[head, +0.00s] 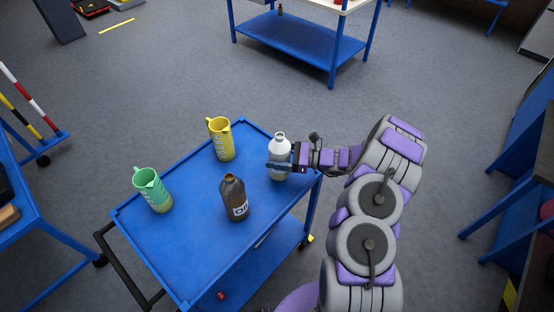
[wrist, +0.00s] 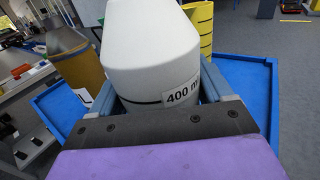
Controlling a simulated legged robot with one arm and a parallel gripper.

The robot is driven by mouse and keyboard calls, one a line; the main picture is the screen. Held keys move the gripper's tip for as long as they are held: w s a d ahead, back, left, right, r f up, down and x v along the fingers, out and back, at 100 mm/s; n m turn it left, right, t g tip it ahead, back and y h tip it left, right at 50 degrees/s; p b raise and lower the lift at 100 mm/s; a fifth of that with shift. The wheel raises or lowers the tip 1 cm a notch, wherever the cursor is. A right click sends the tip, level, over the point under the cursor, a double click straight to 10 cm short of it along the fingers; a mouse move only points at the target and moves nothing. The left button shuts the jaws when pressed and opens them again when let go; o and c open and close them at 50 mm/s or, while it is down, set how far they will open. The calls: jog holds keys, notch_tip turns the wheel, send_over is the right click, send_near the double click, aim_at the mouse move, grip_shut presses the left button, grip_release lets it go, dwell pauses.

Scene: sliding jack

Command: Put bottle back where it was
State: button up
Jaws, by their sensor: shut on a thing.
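A white bottle (head: 279,158) is at the right end of the blue cart top (head: 185,255). In the wrist view the bottle (wrist: 145,50) fills the middle, with a "400 m…" label on its side. My gripper (head: 280,167) is shut around the bottle's body, with a blue finger on each side of it. The bottle looks upright. I cannot tell whether its base rests on the cart or is slightly above it.
A brown bottle (head: 234,199) with a label stands left of the white bottle. A yellow jug (head: 221,139) and a green jug (head: 152,190) stand farther left. The cart's front left is bare. A blue table (head: 300,40) stands beyond, across open grey floor.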

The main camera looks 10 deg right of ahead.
jog(key=f, duration=0.1)
jog(key=w+f+b, duration=0.1)
jog(key=f, duration=0.1)
jog(key=shift+w+a+f, duration=0.2)
jog(key=shift+a+f, duration=0.05)
jog(key=shift+f, duration=0.05)
jog(key=shift+d, duration=0.25)
jog(key=o, duration=1.3)
jog(key=shift+a, duration=0.25)
jog(key=shift+o, duration=0.2)
jog(key=shift+s+d+r, duration=0.1)
jog(key=shift+d, duration=0.3)
jog(key=p+v, duration=0.2)
jog(key=v, duration=0.9)
jog(key=shift+s+d, duration=0.15)
jog(key=shift+d, duration=0.05)
